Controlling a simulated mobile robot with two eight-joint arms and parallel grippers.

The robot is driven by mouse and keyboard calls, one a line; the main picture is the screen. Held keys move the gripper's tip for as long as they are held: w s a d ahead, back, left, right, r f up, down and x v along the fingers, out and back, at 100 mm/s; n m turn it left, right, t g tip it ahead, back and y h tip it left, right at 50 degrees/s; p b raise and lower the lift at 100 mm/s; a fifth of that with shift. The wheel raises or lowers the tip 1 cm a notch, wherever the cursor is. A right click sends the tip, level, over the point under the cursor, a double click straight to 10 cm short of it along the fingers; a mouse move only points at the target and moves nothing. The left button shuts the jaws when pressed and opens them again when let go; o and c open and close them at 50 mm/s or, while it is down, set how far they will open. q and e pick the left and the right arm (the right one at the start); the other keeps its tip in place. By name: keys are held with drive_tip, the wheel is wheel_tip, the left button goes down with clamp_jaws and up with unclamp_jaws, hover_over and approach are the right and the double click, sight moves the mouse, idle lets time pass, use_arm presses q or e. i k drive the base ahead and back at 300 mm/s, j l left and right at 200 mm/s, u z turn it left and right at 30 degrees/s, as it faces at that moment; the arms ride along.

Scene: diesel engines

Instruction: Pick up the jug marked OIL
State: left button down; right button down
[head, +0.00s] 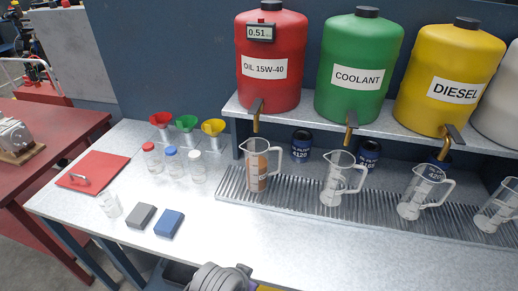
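A clear jug (257,166) with amber-brown liquid in it stands upright on the ribbed drip grate, below the tap of the red tank marked OIL 15W-40 (270,68). Its handle points right. The mark on its side is too small to read surely. Three more clear jugs stand to the right: one under the COOLANT tank (342,181), one under the DIESEL tank (422,193), and one at the right edge (497,207). They look empty. Neither of my grippers shows; only a grey part of mine is at the bottom edge.
Funnels (187,124), capped bottles (174,163), a red panel with a handle (93,171), a small clear cup (110,205), and grey and blue blocks (169,223) are on the left of the bench. Dark cans (301,146) stand behind the jugs. The bench front (330,250) is clear.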

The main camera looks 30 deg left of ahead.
sight(257, 150)
drive_tip(key=i+u, duration=0.1)
drive_tip(key=u, duration=0.3)
drive_tip(key=i+u, duration=0.1)
drive_tip(key=u, duration=0.3)
drive_tip(key=l+u, duration=0.1)
drive_tip(key=u, duration=0.3)
drive_tip(key=i+l+u, duration=0.1)
drive_tip(key=u, duration=0.3)
